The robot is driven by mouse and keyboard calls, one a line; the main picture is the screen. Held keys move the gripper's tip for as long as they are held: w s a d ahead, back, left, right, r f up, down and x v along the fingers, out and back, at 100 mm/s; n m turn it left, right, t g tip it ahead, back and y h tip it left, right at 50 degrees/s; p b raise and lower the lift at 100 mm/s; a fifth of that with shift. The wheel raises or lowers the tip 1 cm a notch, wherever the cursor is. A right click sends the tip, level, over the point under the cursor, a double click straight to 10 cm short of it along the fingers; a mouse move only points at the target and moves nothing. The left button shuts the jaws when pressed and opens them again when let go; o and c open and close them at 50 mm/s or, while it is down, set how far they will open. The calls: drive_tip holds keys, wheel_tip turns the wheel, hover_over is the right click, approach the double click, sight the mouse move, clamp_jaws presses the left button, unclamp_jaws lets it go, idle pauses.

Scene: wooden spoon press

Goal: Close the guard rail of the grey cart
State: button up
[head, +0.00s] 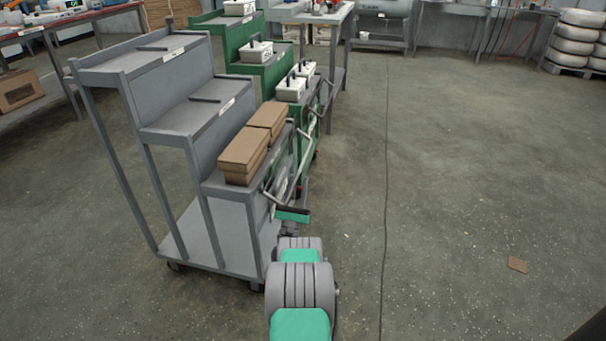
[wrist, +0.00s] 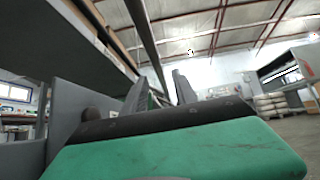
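The grey cart (head: 180,128) is a stepped cart with three shelf levels, standing left of centre in the head view. Its guard rail (head: 305,161) is a thin light-grey bar at the right side of the low shelf, standing out from it and partly lost among my gripper and the green cart behind. In the wrist view the rail (wrist: 147,40) is a slanting bar that runs down between my finger tips. My gripper (wrist: 160,88) has its two dark fingers apart, pointing up beside the cart. I cannot tell whether a finger touches the rail.
Brown boxes (head: 246,153) lie on the cart's low shelf. A green stepped cart (head: 266,72) with white boxes stands close behind. A workbench (head: 60,78) is at the left.

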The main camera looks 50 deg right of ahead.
sight(301, 166)
drive_tip(key=shift+m, duration=0.4)
drive_tip(key=b+x, duration=0.2)
drive_tip(key=x, duration=0.4)
drive_tip(key=shift+r, duration=0.3)
drive_tip(key=shift+w+d+r+b, duration=0.2)
drive_tip(key=shift+d+r+b, duration=0.2)
drive_tip(key=shift+r, duration=0.25)
drive_tip(key=shift+c, duration=0.5)
clamp_jaws()
